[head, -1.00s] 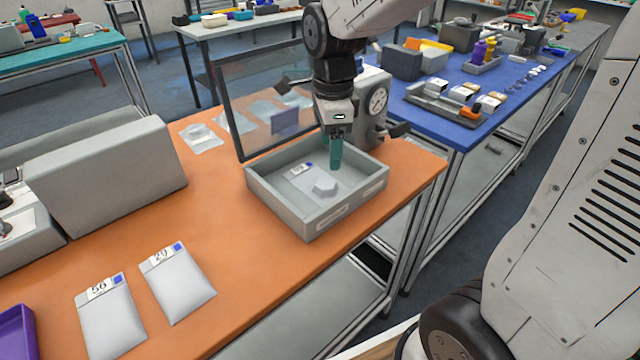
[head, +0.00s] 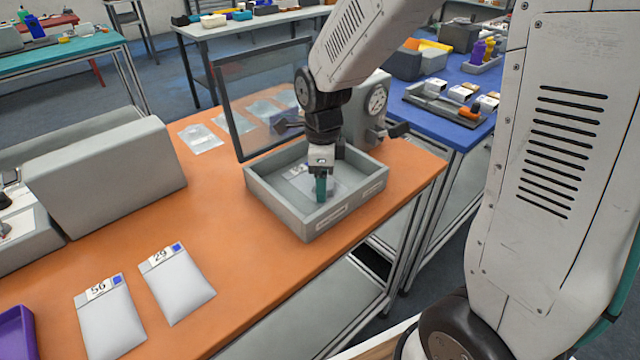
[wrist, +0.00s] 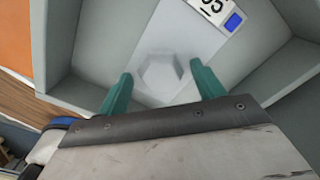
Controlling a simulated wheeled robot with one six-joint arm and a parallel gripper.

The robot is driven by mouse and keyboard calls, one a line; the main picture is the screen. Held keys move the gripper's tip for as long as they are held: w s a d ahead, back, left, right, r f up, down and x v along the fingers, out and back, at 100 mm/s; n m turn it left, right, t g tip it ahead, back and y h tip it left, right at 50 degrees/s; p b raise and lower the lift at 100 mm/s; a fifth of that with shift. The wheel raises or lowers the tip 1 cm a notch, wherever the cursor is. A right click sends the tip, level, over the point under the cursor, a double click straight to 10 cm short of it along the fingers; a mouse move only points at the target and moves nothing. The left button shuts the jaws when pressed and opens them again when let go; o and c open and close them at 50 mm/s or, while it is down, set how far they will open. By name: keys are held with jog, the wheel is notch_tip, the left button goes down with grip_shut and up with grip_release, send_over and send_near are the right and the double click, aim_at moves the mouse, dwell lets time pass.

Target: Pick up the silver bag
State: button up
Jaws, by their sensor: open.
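A silver bag (head: 300,182) lies flat in a grey open tray (head: 307,229) on the orange table. In the wrist view the bag (wrist: 180,40) shows a hexagonal bulge, a white number label partly cut off by the frame, and a blue square. My gripper (head: 320,192) is inside the tray's opening, above the bag. Its teal fingers (wrist: 160,78) are open, one on each side of the bulge, with nothing held between them. I cannot tell whether the fingertips touch the bag.
Two more silver bags, labelled 56 (head: 110,318) and 29 (head: 177,285), lie on the orange table (head: 215,215). A framed clear panel (head: 250,100) and a grey device with a dial (head: 375,110) stand behind the tray. The tray walls surround my gripper.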

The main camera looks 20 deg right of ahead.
jog(key=c, duration=1.1)
jog(key=shift+r, duration=0.1)
